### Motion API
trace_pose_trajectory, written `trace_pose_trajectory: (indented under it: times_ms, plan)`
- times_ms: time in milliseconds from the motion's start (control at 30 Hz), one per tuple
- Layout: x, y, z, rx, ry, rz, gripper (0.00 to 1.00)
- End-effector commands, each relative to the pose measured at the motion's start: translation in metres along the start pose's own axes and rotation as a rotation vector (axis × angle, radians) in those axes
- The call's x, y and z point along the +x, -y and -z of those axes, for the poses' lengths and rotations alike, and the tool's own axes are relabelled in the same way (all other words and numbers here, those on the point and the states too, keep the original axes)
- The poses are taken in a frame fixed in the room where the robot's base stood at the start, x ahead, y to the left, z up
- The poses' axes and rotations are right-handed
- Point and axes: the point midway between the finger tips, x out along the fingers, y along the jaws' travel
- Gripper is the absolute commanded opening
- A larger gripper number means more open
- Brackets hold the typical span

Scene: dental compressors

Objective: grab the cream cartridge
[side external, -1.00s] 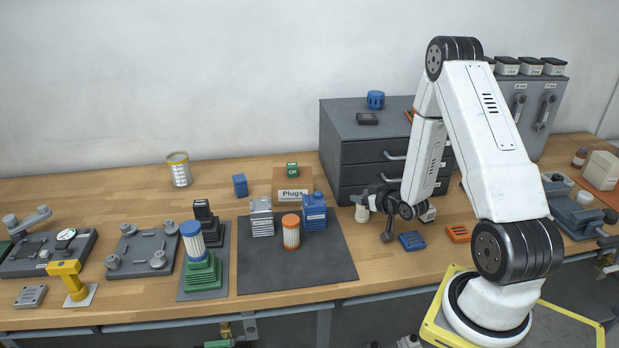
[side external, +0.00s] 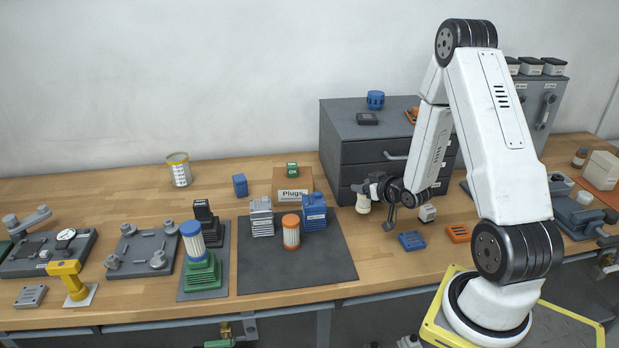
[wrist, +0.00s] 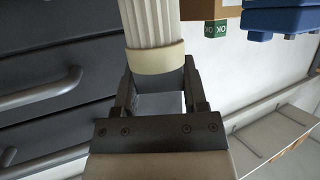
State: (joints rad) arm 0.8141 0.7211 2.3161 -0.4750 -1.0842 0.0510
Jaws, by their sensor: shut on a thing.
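The cream cartridge (wrist: 152,25) has a white pleated body and a cream end collar. In the wrist view the collar sits between the two fingers of my gripper (wrist: 160,80), which is shut on it. In the side view the cream cartridge (side external: 363,205) hangs at my gripper (side external: 372,190), in front of the dark drawer cabinet, and appears slightly above the bench. Part of it is hidden by the fingers.
The drawer cabinet (side external: 377,150) stands close behind my gripper. A blue part (side external: 411,240) and an orange part (side external: 457,233) lie to the right. The dark mat (side external: 285,275) on the left bears an orange-capped filter (side external: 291,233) and a blue container (side external: 314,213).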

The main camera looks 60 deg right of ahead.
Motion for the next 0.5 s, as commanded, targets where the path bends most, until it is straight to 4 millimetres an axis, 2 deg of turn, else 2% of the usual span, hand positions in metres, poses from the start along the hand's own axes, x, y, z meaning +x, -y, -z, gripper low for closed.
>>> trace_pose_trajectory:
  times_ms: [200,500]
  plan:
    - [-0.01,0.0,0.025,-0.001,-0.004,-0.001,0.0]
    - [-0.021,0.0,0.051,0.0,-0.002,-0.001,0.0]
